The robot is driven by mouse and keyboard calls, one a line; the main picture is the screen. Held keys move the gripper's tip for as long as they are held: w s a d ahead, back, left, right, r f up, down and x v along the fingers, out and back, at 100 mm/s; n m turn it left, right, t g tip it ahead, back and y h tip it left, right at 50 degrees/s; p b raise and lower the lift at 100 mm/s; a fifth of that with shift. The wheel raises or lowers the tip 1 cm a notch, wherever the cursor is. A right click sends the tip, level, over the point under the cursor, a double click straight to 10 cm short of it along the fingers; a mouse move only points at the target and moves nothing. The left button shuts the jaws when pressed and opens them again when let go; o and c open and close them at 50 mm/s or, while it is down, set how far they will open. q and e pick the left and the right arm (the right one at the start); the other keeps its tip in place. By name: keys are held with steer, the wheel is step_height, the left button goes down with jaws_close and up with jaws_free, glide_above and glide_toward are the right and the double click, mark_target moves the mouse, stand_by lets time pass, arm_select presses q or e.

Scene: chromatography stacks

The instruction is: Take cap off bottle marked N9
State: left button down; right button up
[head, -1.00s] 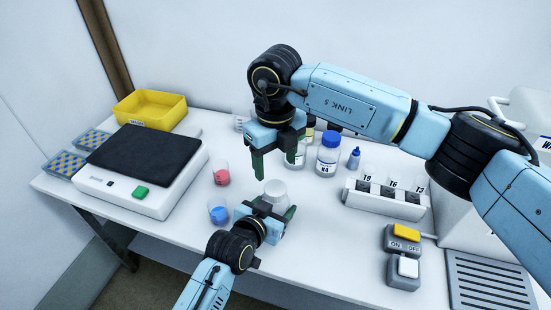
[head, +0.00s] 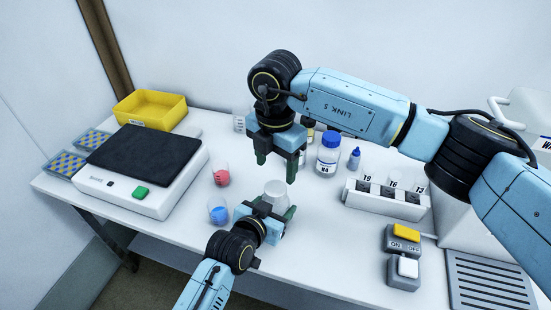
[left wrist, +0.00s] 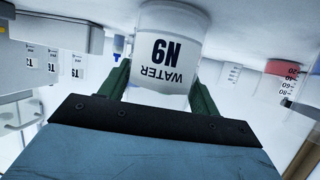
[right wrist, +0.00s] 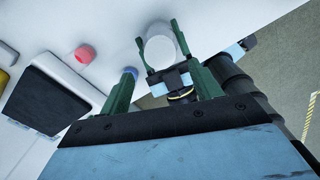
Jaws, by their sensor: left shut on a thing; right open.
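The N9 bottle (head: 276,187) is white, with its white top showing in the head view. Its label, reading WATER N9, shows upside down in the left wrist view (left wrist: 163,52). My left gripper (head: 277,207) is shut around the bottle, one green finger on each side. My right gripper (head: 277,164) is open and empty, above the bottle with its fingers pointing down. In the right wrist view the round white top (right wrist: 159,46) lies beyond the open right fingers (right wrist: 163,90), apart from them.
Beakers with red (head: 221,178) and blue (head: 218,215) contents stand left of the bottle. The blue-capped N4 bottle (head: 328,155) and a small blue dropper bottle (head: 354,158) stand behind right.

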mark_target(275, 188)
steer(key=shift+f, duration=3.6)
steer(key=c, duration=1)
steer(key=n, duration=1.6)
steer(key=shift+r+n, duration=0.1)
steer(key=shift+n, duration=0.2)
steer(key=n, duration=0.4)
